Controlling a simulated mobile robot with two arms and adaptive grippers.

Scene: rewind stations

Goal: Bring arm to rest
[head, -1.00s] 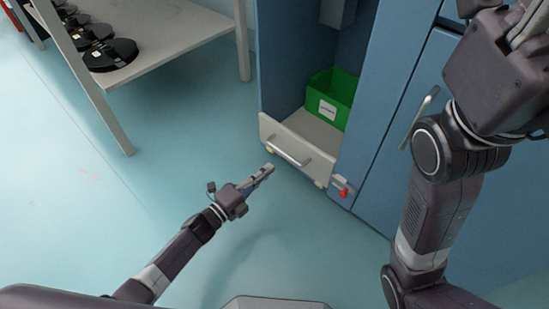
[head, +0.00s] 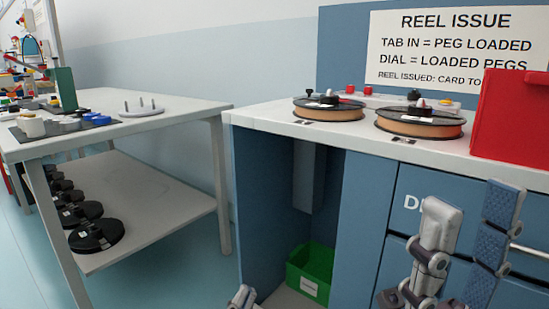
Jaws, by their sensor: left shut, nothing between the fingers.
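My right gripper (head: 472,208) points up at the lower right of the head view, in front of the blue cabinet's drawer fronts. Its two fingers stand well apart, with nothing between them. Only the fingertips of my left gripper (head: 243,297) show, at the bottom edge, left of the green bin. They are together and hold nothing. The rest of both arms is out of view.
The blue cabinet's worktop (head: 270,117) carries two orange-brown reels (head: 328,110) and a red box (head: 512,118). A green bin (head: 311,273) sits in the open bay below. A grey table (head: 175,105) stands left, with black reels (head: 97,234) on its lower shelf.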

